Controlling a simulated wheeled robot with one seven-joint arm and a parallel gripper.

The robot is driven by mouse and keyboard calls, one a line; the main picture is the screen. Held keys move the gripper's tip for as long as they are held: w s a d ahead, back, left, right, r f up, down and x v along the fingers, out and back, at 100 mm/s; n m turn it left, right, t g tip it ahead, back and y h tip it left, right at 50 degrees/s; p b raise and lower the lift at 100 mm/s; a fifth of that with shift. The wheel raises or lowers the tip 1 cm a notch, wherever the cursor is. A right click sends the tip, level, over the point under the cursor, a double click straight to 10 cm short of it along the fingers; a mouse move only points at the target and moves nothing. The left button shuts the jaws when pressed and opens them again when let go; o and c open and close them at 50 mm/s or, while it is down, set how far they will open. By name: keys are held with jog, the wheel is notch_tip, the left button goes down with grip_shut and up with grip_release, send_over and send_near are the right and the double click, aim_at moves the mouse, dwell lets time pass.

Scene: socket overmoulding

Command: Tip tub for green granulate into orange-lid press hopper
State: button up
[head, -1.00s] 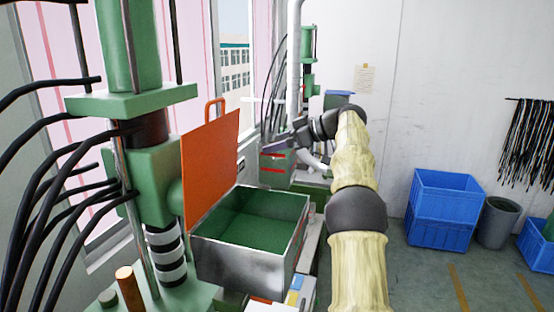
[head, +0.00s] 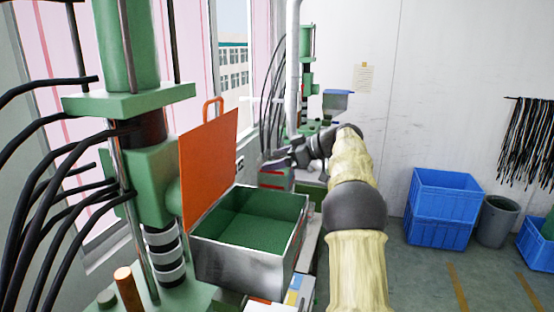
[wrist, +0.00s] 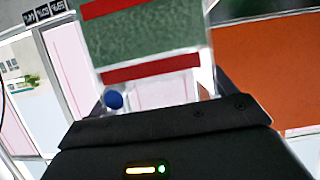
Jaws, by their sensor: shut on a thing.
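The press hopper (head: 245,270) is an open metal box at the centre front in the head view, with green granulate inside. Its orange lid (head: 208,165) stands upright at its back left, and shows at the right in the wrist view (wrist: 265,70). My gripper (head: 277,163) is shut on the tub (head: 272,180), beyond the hopper and apart from it. The gripper partly hides the tub in the head view. In the wrist view the tub (wrist: 145,45) shows a green face between two red bands. I cannot tell its fill level or exact tilt.
The green press column (head: 155,170) with black hoses stands left of the hopper. Another press with a blue-rimmed funnel (head: 338,100) stands behind my arm. Blue crates (head: 445,210) and a grey bin (head: 497,222) stand on the floor at right.

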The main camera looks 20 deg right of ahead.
aim_at(273, 178)
jog(key=s+a+n+t, duration=0.1)
jog(key=s+n+t+h, duration=0.1)
jog(key=n, duration=0.1)
jog(key=s+a+f+n+t, duration=0.1)
jog(key=n, duration=0.1)
jog(key=shift+s+a+h, duration=0.3)
jog(key=shift+s+a+r+n+t, duration=0.4)
jog(key=shift+s+a+n+t, duration=0.3)
jog(key=shift+n, duration=0.3)
jog(key=shift+s+d+b, duration=0.1)
jog(key=shift+b, duration=0.4)
jog(key=shift+s+n+b, duration=0.15)
jog(key=shift+n+b, duration=0.15)
jog(key=shift+b, duration=0.3)
jog(key=shift+s+r, duration=0.1)
jog(key=shift+s, duration=0.1)
jog(key=shift+s+a+r+n+t+b, duration=0.2)
jog(key=shift+s+a+n+t+b, duration=0.3)
jog(key=shift+b, duration=1.35)
dwell(2.8)
